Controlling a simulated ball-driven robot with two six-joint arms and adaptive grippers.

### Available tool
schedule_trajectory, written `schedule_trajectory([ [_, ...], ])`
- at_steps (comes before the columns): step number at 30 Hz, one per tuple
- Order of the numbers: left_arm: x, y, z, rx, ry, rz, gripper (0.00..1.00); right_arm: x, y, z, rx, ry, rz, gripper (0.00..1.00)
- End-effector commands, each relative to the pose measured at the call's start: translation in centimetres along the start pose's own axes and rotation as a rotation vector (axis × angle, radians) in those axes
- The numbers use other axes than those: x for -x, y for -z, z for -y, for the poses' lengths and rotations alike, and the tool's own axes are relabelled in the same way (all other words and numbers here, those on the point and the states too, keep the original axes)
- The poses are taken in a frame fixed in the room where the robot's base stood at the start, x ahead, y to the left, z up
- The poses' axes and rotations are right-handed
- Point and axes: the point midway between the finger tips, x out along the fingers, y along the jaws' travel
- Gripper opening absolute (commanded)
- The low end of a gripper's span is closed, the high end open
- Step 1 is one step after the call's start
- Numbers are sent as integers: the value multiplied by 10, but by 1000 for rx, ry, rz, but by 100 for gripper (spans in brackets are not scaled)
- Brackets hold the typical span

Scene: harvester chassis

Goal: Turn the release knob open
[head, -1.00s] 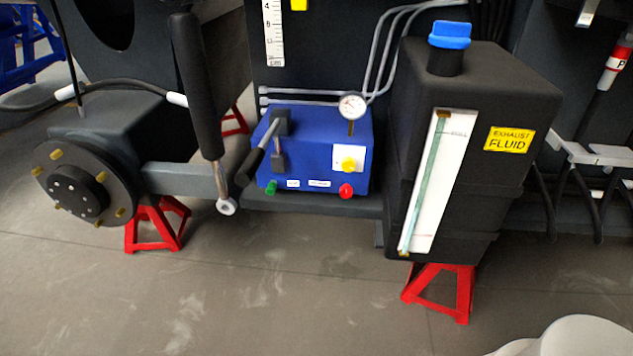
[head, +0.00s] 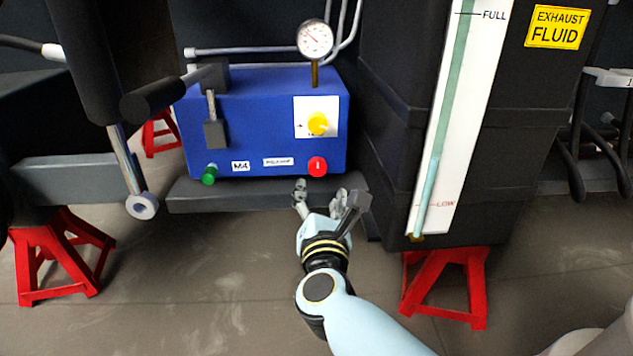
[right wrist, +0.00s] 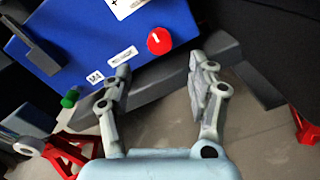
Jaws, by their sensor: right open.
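A blue box (head: 265,105) stands on a grey ledge. Its front carries a yellow knob (head: 317,123) on a white plate, a red knob (head: 317,166) below it, and a green knob (head: 209,174) at lower left. I cannot read which one is labelled release. My right gripper (head: 321,193) is open and empty, just below the red knob and in front of the ledge. In the right wrist view, the red knob (right wrist: 160,40) lies beyond the gap between the open fingers (right wrist: 160,70), apart from them. My left gripper is not in view.
A black exhaust fluid tank (head: 390,150) stands close on the right. The grey ledge (head: 240,196) runs under the box. Red stands (head: 60,255) are on the floor.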

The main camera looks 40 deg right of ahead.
Motion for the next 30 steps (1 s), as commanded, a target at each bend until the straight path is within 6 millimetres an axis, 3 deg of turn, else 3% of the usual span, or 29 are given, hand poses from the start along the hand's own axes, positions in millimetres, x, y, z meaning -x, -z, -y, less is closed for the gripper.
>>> schedule_trajectory([
  [9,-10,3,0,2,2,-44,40,-61,-1,-1,4,-5,3,59],
  [15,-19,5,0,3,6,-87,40,-90,0,-1,6,-4,0,59],
  [27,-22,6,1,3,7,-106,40,-101,0,-1,6,-3,-1,59],
  [30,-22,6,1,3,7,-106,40,-101,0,-1,6,-3,-1,48],
])
